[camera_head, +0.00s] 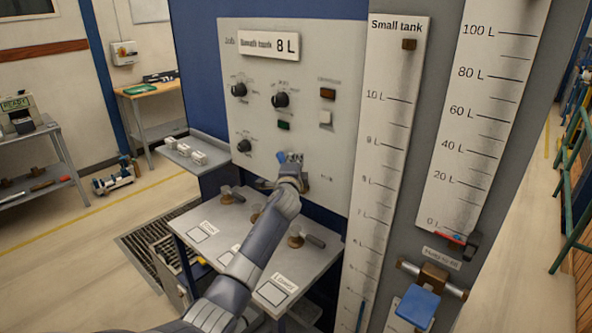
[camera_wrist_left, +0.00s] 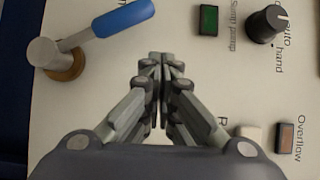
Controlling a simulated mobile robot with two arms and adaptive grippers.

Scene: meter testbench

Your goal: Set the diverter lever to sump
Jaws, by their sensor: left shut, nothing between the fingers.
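The diverter lever shows in the left wrist view with a blue handle (camera_wrist_left: 125,18), a grey pivot and a brass base (camera_wrist_left: 62,66) at upper left. Its handle points to the right and slightly up in that view. In the head view only a bit of blue (camera_head: 281,156) shows beside my left gripper (camera_head: 290,160), which hides most of the lever. My left gripper is shut and empty, in front of the panel; its fingertips (camera_wrist_left: 161,60) are beside the handle, apart from it in the wrist view. The lever's position labels are not readable. My right gripper is out of view.
The grey panel (camera_head: 240,170) carries black knobs (camera_head: 280,100), a green button (camera_head: 283,125) and other buttons. A shelf (camera_head: 255,230) with several small valves lies below. The small tank scale (camera_head: 395,130) stands to the right. A blue pad (camera_head: 417,306) is at lower right.

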